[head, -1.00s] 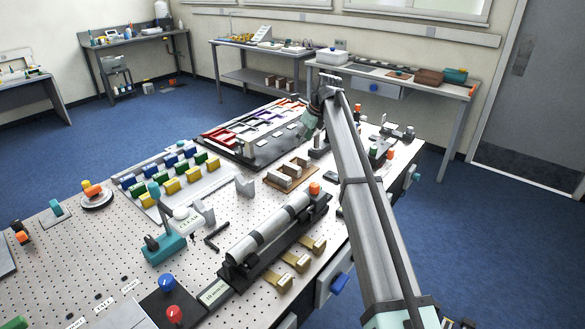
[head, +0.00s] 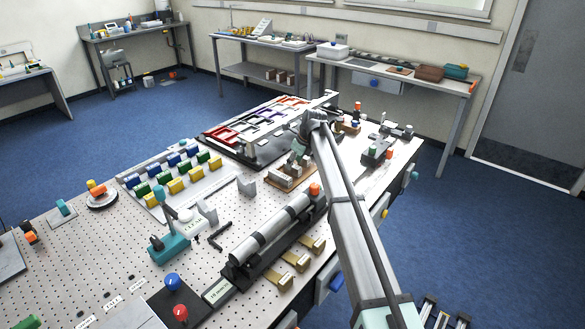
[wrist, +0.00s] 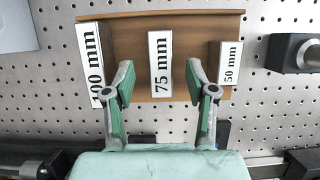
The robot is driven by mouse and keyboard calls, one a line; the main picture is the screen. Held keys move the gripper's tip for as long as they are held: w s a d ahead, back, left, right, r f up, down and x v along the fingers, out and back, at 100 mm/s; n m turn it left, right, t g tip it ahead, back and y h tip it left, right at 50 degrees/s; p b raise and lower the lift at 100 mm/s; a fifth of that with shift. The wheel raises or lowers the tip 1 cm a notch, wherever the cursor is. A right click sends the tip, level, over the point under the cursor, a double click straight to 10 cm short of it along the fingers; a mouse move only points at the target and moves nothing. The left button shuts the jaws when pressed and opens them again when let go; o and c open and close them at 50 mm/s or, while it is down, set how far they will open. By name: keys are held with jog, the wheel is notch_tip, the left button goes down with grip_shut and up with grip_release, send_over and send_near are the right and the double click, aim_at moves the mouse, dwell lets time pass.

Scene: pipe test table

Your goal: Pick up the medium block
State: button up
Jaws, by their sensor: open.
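The medium block (wrist: 160,64), labelled "75 mm", stands in the middle of a brown wooden board (wrist: 205,25) in the wrist view. A longer "100 mm" block (wrist: 95,62) is to its left and a shorter "50 mm" block (wrist: 229,64) to its right. My gripper (wrist: 160,74) is open, with one green-padded finger on each side of the medium block in the picture. Gaps show between fingers and block, and I cannot tell the height between them. In the head view my gripper (head: 299,152) is over the board's far end and partly hides the blocks.
The board lies on a perforated table (head: 105,258). A long grey cylinder assembly (head: 270,235) is close in front of it. A rack with coloured frames (head: 262,122) stands behind. A black fixture (wrist: 295,52) is right of the board in the wrist view.

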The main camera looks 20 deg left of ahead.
jog(key=shift+p+x, duration=0.35)
jog(key=shift+x, duration=1.1)
grip_shut()
jog(key=shift+r, duration=0.2)
